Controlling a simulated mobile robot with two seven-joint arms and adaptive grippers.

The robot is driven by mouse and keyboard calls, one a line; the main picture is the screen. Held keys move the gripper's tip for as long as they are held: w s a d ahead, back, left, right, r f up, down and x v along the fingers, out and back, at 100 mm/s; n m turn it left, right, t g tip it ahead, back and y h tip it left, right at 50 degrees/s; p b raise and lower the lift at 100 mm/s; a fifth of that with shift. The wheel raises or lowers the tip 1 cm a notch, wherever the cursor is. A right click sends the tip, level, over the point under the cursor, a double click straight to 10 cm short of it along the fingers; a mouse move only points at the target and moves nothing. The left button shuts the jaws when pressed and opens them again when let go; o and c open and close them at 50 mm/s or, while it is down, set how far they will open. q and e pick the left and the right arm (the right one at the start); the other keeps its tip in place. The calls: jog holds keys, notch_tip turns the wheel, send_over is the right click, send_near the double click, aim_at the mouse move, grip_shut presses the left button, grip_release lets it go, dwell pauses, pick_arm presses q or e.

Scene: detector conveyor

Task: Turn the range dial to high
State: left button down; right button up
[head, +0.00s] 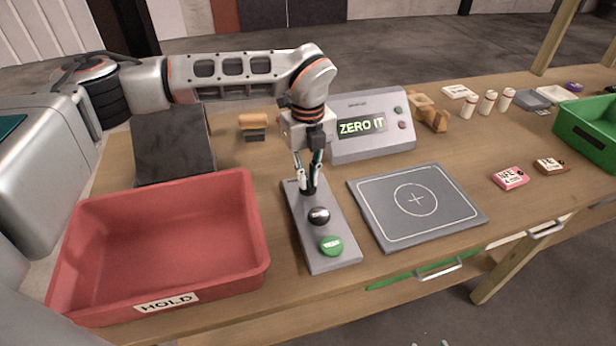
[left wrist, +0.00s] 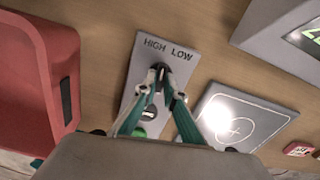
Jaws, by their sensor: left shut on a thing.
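The grey control panel (head: 334,244) lies on the table between the red tray and the square plate. Its far end carries the dark range dial (head: 308,189). In the left wrist view the labels HIGH and LOW (left wrist: 168,48) stand just beyond the dial (left wrist: 162,69). My left gripper (head: 307,185) points down and is shut on the dial, with a fingertip on each side. The fingers cover much of the dial, so I cannot tell which label it points to. A black dome (head: 319,215) and a green button (head: 331,245) sit nearer on the panel.
The red tray (head: 262,235) marked HOLD stands close on the left. The grey plate (head: 450,197) with a circle and cross lies on the right. Behind stands a display box (head: 372,108) reading ZERO IT. A green bin (head: 573,120) is at the far right.

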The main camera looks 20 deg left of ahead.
pick_arm(q)
jog(key=n, duration=0.3)
jog(key=shift+n, duration=0.4)
jog(key=shift+n+b, duration=0.3)
jog(key=shift+n, duration=1.5)
jog(key=c, duration=2.1)
grip_release()
jog(key=shift+c, duration=0.2)
notch_tip(320, 180, up, 12)
